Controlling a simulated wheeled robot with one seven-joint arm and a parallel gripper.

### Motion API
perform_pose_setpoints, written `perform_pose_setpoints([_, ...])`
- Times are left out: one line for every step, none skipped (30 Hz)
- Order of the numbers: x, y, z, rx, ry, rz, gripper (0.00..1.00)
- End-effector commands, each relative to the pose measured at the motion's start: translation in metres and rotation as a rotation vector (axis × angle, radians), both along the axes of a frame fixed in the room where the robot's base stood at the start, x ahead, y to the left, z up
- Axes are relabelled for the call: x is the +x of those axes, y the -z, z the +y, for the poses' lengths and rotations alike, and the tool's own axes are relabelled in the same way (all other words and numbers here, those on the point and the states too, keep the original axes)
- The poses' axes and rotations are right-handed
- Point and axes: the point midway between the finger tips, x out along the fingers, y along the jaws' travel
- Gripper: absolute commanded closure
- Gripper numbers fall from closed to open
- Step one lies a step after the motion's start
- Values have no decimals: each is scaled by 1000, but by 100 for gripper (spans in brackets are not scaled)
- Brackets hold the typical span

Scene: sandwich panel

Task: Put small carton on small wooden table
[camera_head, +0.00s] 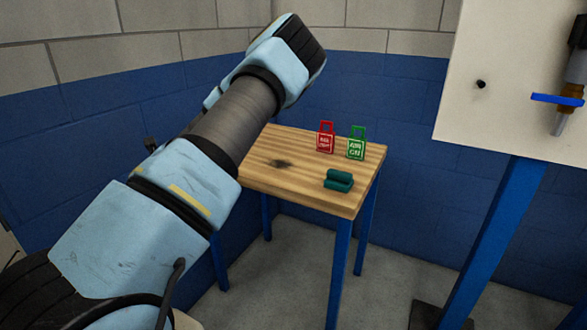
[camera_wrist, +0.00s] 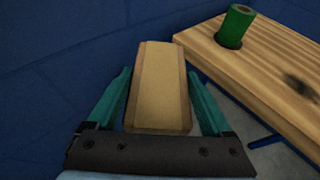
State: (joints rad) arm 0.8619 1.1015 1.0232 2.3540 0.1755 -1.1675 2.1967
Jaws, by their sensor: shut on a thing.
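The small carton (camera_wrist: 158,95) is a tan box with brown edges, seen in the wrist view. My gripper (camera_wrist: 158,73) is shut on it, with a teal finger on each side. The small wooden table (camera_head: 300,182) has a plank top and blue legs in the head view. Its top also shows in the wrist view (camera_wrist: 265,65), to the right of the carton. The carton appears beside the table's edge; its height relative to the top is unclear. In the head view my arm hides the gripper and carton.
On the table stand a red tag (camera_head: 325,140), a green tag (camera_head: 356,145) and a teal object (camera_head: 338,181). A green cylinder (camera_wrist: 236,28) stands on it in the wrist view. A white panel (camera_head: 500,75) is at right.

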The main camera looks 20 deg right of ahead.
Motion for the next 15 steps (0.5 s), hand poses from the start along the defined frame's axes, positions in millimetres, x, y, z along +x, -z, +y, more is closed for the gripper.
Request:
perform_pose_setpoints([1, 13, 0, -1, -1, -3, 100])
perform_pose_setpoints([1, 16, 0, -1, -1, -3, 100])
perform_pose_setpoints([2, 20, 0, 0, -2, -3, 100])
perform_pose_setpoints([2, 23, 0, 0, -2, -3, 100])
perform_pose_setpoints([2, 26, 0, 0, -2, -3, 100])
perform_pose_setpoints([2, 29, 0, 0, -2, -3, 100])
perform_pose_setpoints([3, 32, 0, 0, -2, -3, 100])
perform_pose_setpoints([3, 34, 1, 1, -2, -2, 100])
perform_pose_setpoints([2, 30, 4, 6, -7, 3, 100])
perform_pose_setpoints([1, 31, 5, 7, -9, 4, 100])
perform_pose_setpoints([1, 31, 7, 7, -12, 5, 100])
perform_pose_setpoints([1, 33, 9, 7, -16, 6, 100])
perform_pose_setpoints([1, 34, 11, 6, -19, 7, 100])
perform_pose_setpoints([0, 34, 12, 7, -22, 8, 100])
perform_pose_setpoints([0, 35, 14, 7, -25, 8, 100])
